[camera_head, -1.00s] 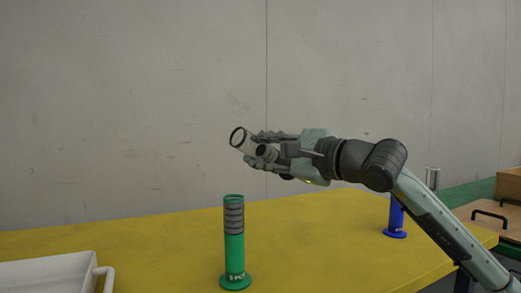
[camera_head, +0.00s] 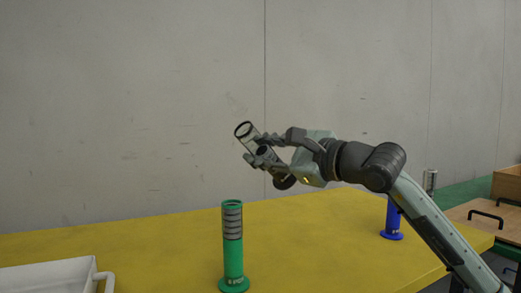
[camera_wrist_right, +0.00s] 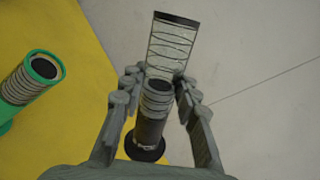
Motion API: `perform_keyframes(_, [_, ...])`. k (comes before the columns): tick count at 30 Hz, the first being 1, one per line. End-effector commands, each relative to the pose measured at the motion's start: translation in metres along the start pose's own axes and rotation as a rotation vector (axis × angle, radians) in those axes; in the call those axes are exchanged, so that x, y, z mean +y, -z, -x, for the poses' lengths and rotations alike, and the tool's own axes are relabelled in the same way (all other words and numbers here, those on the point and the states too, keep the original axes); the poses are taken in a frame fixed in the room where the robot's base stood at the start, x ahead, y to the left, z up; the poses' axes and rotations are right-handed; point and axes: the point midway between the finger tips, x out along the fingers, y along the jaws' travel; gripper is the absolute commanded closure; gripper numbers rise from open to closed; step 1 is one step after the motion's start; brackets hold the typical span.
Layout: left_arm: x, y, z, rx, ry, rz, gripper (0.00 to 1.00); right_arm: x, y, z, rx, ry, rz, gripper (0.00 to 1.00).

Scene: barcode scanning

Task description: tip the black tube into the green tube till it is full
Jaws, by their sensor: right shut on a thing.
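The green tube (camera_head: 232,255) stands upright on the yellow table, with dark ring marks near its open top; it also shows at the left of the right wrist view (camera_wrist_right: 22,84), with a dark inside. My right gripper (camera_head: 258,150) is shut on the black tube (camera_head: 249,140), above and slightly right of the green tube. The black tube is tilted, its clear, dark-rimmed mouth up and left, its dark base low and right. In the right wrist view, the fingers (camera_wrist_right: 158,92) flank the black tube (camera_wrist_right: 175,42). A dark surface shows partway down inside it. My left gripper is out of view.
A blue tube (camera_head: 392,218) stands at the right end of the yellow table (camera_head: 320,235). A white tray (camera_head: 50,277) sits at the front left. Beyond the right end are a wooden surface and a box (camera_head: 507,184). The table between the tubes is clear.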

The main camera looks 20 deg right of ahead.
Motion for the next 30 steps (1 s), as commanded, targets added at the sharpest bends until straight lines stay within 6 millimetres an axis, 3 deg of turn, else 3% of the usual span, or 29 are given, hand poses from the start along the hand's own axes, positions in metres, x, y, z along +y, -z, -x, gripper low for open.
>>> perform_keyframes(8, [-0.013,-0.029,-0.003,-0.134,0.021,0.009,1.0,-0.009,-0.001,0.0,-0.002,0.002,-0.127,1.0])
perform_keyframes(19, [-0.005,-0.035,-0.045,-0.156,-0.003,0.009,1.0,-0.019,0.001,0.0,-0.002,0.002,-0.336,1.0])
perform_keyframes(24, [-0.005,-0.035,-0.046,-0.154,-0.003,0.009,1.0,-0.027,0.007,0.0,-0.006,0.001,-0.652,1.0])
perform_keyframes(30, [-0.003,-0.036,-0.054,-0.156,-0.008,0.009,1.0,-0.031,0.01,0.0,-0.003,0.001,-0.817,1.0])
